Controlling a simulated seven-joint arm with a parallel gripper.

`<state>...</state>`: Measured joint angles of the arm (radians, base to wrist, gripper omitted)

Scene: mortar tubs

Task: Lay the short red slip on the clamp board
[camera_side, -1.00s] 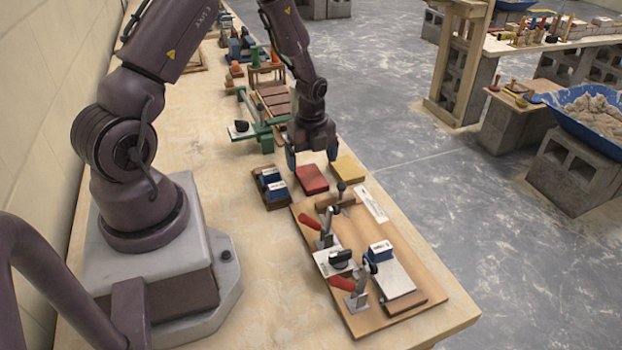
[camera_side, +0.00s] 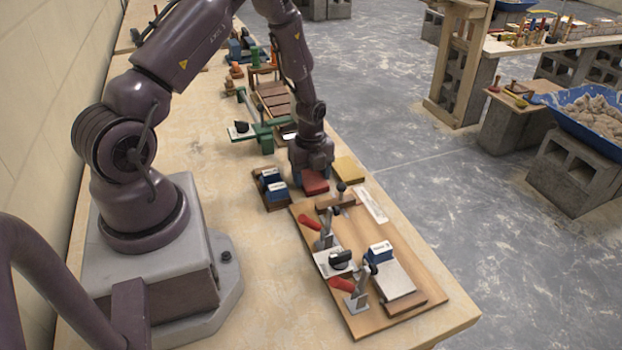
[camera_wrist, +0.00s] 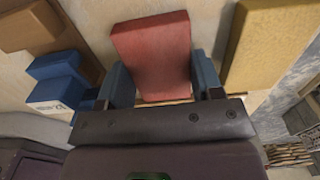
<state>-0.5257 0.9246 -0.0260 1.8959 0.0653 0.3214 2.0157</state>
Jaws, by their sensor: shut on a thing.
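The short red slip (camera_side: 315,184) lies flat on the wooden bench behind the clamp board. My gripper (camera_side: 311,178) is down over it. In the wrist view the red slip (camera_wrist: 152,52) sits between the two blue fingers of my gripper (camera_wrist: 163,80), which are shut on its sides. The clamp board (camera_side: 375,322) is a wooden board near the front of the bench. It carries toggle clamps with red handles (camera_side: 341,284), a pale plate (camera_side: 394,280) and a blue block (camera_side: 380,251). The far side of the slip is partly hidden by my gripper in the side view.
A yellow slip (camera_side: 348,169) lies just right of the red one. A brown holder with blue blocks (camera_side: 271,187) stands close on the left. A green-framed rack (camera_side: 262,131) is behind. The bench left of the clamp board is bare.

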